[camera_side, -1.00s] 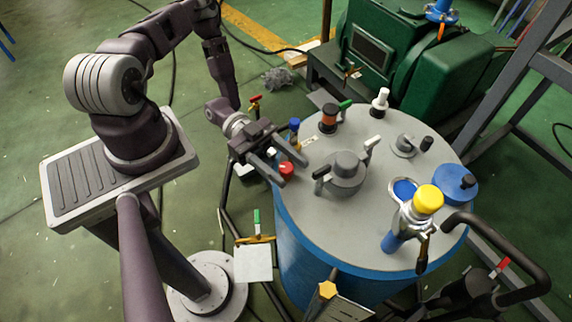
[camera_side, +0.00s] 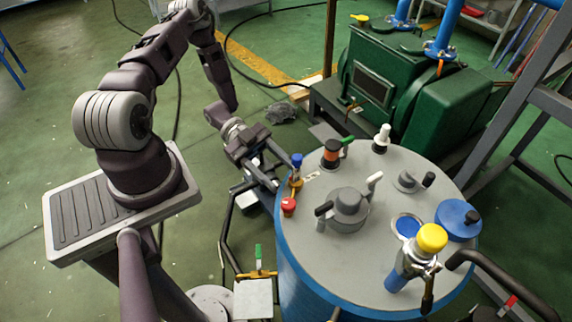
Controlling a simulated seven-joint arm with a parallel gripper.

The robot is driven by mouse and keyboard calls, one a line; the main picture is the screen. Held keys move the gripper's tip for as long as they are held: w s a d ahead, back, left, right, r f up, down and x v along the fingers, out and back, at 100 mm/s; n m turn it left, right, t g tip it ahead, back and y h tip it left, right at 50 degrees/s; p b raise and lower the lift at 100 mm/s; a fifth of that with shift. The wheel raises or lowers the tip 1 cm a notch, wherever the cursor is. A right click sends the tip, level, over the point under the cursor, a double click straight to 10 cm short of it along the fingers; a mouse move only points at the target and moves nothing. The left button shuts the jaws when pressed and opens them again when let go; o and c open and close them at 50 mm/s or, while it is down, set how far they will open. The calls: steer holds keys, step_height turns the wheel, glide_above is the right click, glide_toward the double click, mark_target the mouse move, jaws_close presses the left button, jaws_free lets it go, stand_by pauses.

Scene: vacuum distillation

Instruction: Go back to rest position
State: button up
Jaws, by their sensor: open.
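My gripper (camera_side: 256,182) is at the left of the blue drum-shaped vessel (camera_side: 325,262), outside its grey lid. Its two dark fingers are apart, with nothing seen between them, and point down and right. The fingertips are close to the lid's left rim, near a red knob (camera_side: 288,205) and a blue-topped valve (camera_side: 297,162). I cannot tell whether they touch the pipework there. My arm reaches over from the upper left.
The lid carries an orange-and-black fitting (camera_side: 332,152), a white-topped valve (camera_side: 381,138), a grey central cap (camera_side: 348,208) and a yellow-topped valve (camera_side: 432,238). A green pump (camera_side: 385,85) stands behind. Dark tubing runs below the gripper. Green floor is open at left.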

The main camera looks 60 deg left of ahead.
steer(key=w+r+m+y, duration=0.1)
steer(key=w, duration=0.2)
steer(key=w+a+r+m+y, duration=0.1)
steer(key=w+r, duration=0.1)
steer(key=w, duration=0.1)
steer(key=w+a+r+m+y, duration=0.1)
steer(key=w, duration=0.3)
steer(key=shift+r+m+t+y, duration=0.25)
steer(key=shift+m+t+y, duration=0.05)
steer(key=w+a+r+n+t+y, duration=0.3)
steer(key=w+r+y, duration=0.1)
steer(key=w+y, duration=0.2)
steer(key=s+a+r+n+t+y, duration=0.1)
steer(key=a+r+n+y, duration=0.1)
steer(key=r+n+y, duration=0.45)
steer(key=s+a+r+n+t+y, duration=0.1)
steer(key=a+r+n+y, duration=0.15)
steer(key=r, duration=0.65)
steer(key=s+d+r+n+g+h, duration=0.1)
steer(key=s+d+n, duration=0.3)
steer(key=s, duration=0.8)
steer(key=s+d+r+n+g+h, duration=0.1)
steer(key=s+d+n, duration=0.4)
steer(key=s, duration=0.7)
step_height(320, 180, up, 3)
steer(key=shift+s+d+f+g, duration=0.25)
steer(key=shift+d+g, duration=0.35)
steer(key=shift+d, duration=0.4)
